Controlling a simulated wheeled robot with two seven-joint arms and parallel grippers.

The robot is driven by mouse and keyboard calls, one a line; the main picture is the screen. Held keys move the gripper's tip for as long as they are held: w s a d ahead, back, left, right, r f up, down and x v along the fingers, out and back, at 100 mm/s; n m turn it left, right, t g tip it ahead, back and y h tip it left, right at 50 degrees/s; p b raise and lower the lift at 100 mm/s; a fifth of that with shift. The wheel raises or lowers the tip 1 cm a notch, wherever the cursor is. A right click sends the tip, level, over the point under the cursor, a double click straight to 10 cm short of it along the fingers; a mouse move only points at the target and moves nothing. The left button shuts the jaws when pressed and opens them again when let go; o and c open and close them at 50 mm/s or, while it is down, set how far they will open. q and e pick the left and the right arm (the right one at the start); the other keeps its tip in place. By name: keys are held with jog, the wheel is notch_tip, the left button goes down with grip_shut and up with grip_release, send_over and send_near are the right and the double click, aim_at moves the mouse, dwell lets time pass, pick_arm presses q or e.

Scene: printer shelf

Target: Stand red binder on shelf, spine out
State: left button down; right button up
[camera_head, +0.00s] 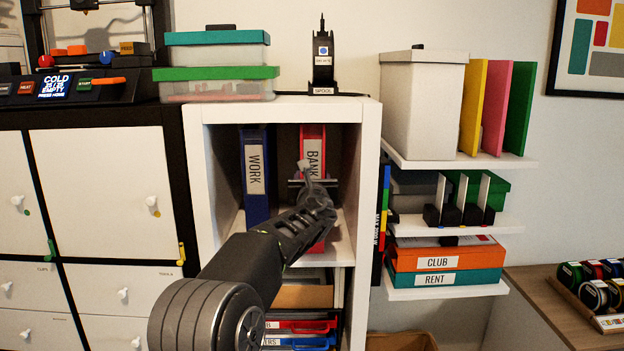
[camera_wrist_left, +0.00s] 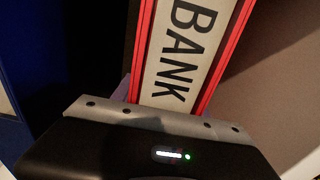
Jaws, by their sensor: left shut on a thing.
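The red binder (camera_head: 313,135) stands upright in the white cubby, its spine with the BANK label facing out. In the left wrist view the red binder (camera_wrist_left: 234,35) fills the upper middle, its spine facing the camera. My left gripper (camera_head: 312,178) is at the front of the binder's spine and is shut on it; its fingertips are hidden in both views. The lower part of the binder shows beneath my arm. The white shelf cubby (camera_head: 370,150) surrounds it. My right gripper is not in view.
A blue WORK binder (camera_head: 255,175) stands at the left in the same cubby, with a gap between the two binders. A black SPOOL device (camera_head: 323,65) and lidded boxes (camera_head: 217,55) sit on top. Side shelves (camera_head: 455,162) at right hold folders and boxes.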

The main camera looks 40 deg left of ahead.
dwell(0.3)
pick_arm(q)
jog(key=c, duration=0.8)
grip_release()
jog(key=shift+s, duration=0.1)
jog(key=shift+c, duration=0.2)
jog(key=shift+o, duration=1.4)
jog(key=shift+f, duration=0.1)
jog(key=shift+o, duration=0.2)
jog(key=shift+f, duration=0.2)
jog(key=b+v, duration=0.2)
jog(key=v, duration=0.4)
jog(key=shift+s+d+r+b, duration=0.1)
jog(key=shift+s+d+b, duration=0.2)
jog(key=shift+b, duration=0.05)
jog(key=shift+s+d, duration=0.3)
jog(key=shift+s, duration=0.05)
jog(key=shift+s, duration=0.1)
